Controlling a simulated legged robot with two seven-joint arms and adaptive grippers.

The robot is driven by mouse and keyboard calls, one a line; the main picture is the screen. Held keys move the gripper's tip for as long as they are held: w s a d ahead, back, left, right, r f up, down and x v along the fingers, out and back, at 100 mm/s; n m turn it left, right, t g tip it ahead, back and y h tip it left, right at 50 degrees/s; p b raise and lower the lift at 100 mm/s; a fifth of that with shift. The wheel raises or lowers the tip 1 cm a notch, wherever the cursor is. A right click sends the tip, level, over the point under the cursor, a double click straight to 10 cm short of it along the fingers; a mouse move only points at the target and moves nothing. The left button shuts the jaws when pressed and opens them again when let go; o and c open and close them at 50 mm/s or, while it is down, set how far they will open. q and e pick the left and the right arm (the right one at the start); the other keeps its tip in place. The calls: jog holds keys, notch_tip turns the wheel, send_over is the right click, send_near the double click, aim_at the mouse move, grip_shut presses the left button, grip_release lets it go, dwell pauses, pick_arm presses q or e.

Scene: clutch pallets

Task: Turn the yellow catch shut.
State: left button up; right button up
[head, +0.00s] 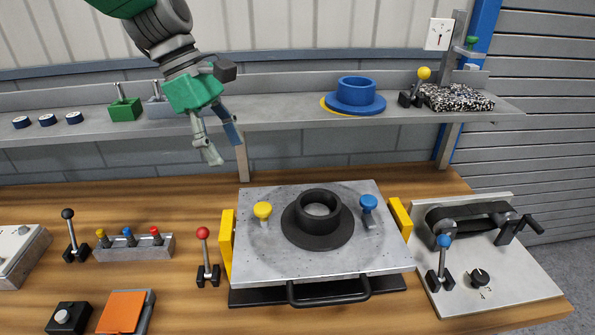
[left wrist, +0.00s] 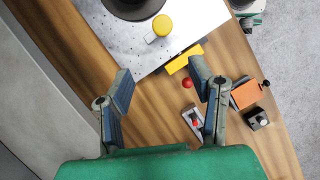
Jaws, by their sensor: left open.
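The yellow catch (head: 263,210) is a round yellow knob on a small light base, on the left part of the grey metal pallet plate (head: 255,265). It also shows near the top of the left wrist view (left wrist: 162,25). I cannot tell whether it is turned open or shut. A blue catch (head: 368,203) sits on the plate's right side, and a black flanged ring (head: 318,235) lies between the two. My left gripper (head: 222,147) is open and empty, up and to the left of the yellow catch and apart from it. My right gripper is not in view.
Yellow blocks (head: 227,248) flank the plate, and a black handle (head: 330,293) runs along its front. A red-knobbed lever (head: 204,255) stands upright close on the left. The shelf (head: 290,117) with a blue flanged part (head: 356,95) runs behind. A belt unit (head: 470,217) stands right.

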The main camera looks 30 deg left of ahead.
aim_at(263, 206)
pick_arm(q)
jog(key=x, duration=0.7)
jog(key=d+b+x, duration=0.1)
jog(key=x, duration=0.2)
jog(key=shift+s+d, duration=0.2)
jog(key=shift+s+d+f, duration=0.1)
jog(key=shift+d+f, duration=0.15)
jog(key=shift+f, duration=0.3)
jog(key=shift+d+f, duration=0.25)
jog(key=shift+d, duration=0.05)
grip_shut()
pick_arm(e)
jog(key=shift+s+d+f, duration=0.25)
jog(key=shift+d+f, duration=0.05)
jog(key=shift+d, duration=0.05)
